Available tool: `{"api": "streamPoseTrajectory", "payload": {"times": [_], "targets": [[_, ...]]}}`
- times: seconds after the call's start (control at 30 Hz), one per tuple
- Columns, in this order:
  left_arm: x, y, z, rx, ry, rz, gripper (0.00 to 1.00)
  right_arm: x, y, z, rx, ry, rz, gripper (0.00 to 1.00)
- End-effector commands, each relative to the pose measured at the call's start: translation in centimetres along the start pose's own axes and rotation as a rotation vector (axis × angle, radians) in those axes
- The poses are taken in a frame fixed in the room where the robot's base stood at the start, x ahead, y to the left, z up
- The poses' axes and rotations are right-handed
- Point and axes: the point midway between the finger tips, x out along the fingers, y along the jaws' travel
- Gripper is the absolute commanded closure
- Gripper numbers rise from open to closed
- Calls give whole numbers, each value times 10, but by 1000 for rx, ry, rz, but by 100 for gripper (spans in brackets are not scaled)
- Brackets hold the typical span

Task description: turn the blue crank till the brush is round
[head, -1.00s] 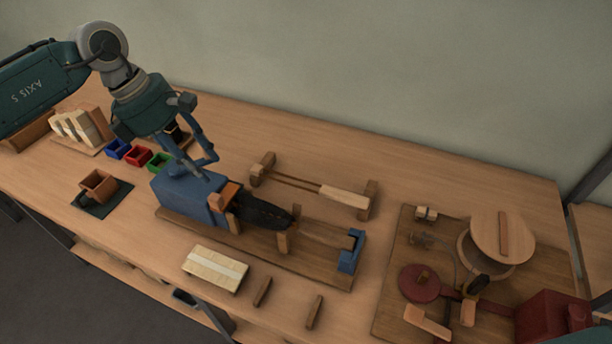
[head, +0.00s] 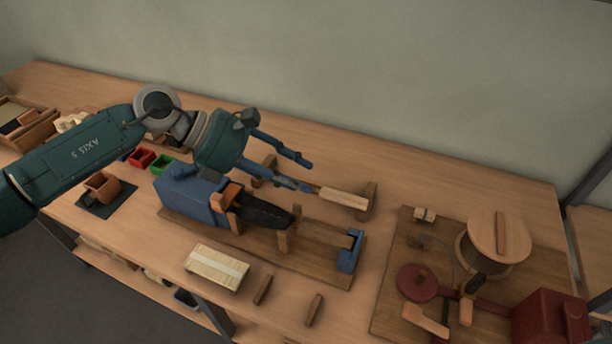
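A blue block (head: 187,192) stands at the left end of a long wooden base. A dark bristle brush (head: 263,212) lies along the base beside it, looking long and tapered. A blue angled piece (head: 350,251) sits at the base's right end; it looks like the crank, but I cannot be sure. My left gripper (head: 307,174) is open and empty, its two fingers pointing right. My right gripper is not in view.
A light wooden handle (head: 344,198) rests on the stand behind the base. A pale block (head: 216,268) and two small sticks lie in front. A board with a round wooden drum (head: 499,237) and red parts fills the right. Small coloured bins (head: 141,158) stand left.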

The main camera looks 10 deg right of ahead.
Motion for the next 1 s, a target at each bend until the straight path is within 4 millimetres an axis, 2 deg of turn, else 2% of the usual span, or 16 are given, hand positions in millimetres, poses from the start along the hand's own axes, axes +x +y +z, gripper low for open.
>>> {"api": "streamPoseTrajectory", "payload": {"times": [0.27,0.57,0.67,0.77,0.87,1.0], "targets": [[12,-11,17,-33,-83,-27,62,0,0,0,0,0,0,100],[13,-12,19,-36,-91,-29,62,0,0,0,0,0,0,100],[13,-12,18,-36,-90,-29,78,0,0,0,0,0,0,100],[13,-12,18,-36,-90,-29,98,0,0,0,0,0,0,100],[14,-14,17,-54,-109,-38,100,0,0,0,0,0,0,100],[12,-19,17,-177,-244,-91,100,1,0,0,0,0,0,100]]}}
